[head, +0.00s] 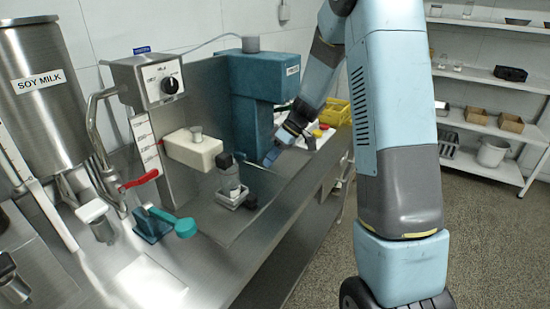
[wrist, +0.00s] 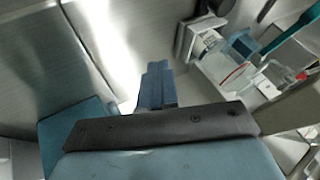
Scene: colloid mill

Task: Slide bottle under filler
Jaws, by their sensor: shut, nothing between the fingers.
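A small clear bottle (head: 232,186) with a dark part above it stands at a small pale tray (head: 234,198) on the steel counter; I cannot tell whether the dark part is its cap or a nozzle. A cream block (head: 194,149) juts from the control column just left of it, and I cannot tell which part is the filler. My gripper (head: 270,158) is to the right of and behind the bottle, apart from it, low by the teal machine. In the wrist view, my gripper (wrist: 156,82) is shut and empty; the tray (wrist: 203,42) shows at upper right.
A steel soy milk tank (head: 42,90) stands at left. The teal machine (head: 253,110) is behind my gripper. A red-handled valve (head: 140,180) and a teal lever (head: 184,227) are in front. A yellow crate (head: 336,112) is at the far end. The front counter strip is clear.

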